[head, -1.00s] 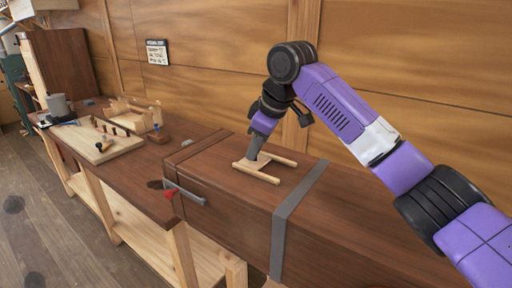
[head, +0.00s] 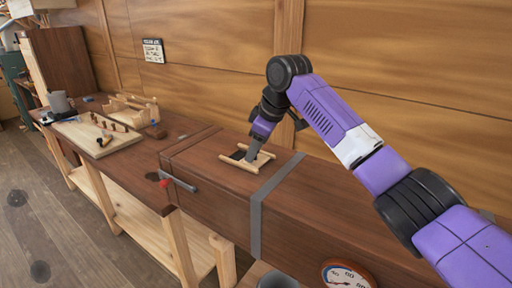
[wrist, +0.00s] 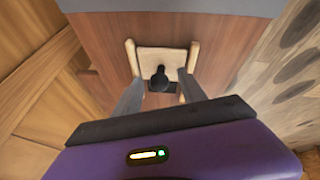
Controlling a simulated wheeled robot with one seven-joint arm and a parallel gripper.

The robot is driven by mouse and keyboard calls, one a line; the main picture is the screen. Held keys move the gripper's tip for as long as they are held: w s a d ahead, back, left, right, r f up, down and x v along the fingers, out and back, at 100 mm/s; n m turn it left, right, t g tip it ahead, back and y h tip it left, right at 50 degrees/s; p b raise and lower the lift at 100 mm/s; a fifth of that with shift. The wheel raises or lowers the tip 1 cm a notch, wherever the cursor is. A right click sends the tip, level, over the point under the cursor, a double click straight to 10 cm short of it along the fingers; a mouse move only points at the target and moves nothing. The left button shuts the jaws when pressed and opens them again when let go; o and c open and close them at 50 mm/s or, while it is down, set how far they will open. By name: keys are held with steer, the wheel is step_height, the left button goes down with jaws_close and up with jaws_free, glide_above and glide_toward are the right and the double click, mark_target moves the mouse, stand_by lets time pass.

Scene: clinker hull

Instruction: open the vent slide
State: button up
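The vent slide (wrist: 177,58) is a pale wooden plate with a black knob (wrist: 160,76), set between two pale wooden rails on top of a long brown wooden box (head: 203,165). A dark opening (head: 238,154) shows at the left end of the rails in the head view; a dark strip also shows below the knob in the wrist view. My gripper (head: 251,158) reaches down over the rails. In the wrist view its two grey fingers stand apart on either side of the knob, with gaps to it. In the head view the fingers hide the knob.
A grey strap (head: 257,222) crosses the box right of the vent. A metal lever with a red end (head: 178,181) sticks out at the box's near left. A workbench with a pegged board (head: 100,135) stands left. A round dial (head: 348,275) is at the bottom.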

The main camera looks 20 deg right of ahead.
steer(key=b+v, duration=0.1)
steer(key=v, duration=0.6)
steer(key=shift+r, duration=0.4)
steer(key=shift+s, duration=0.15)
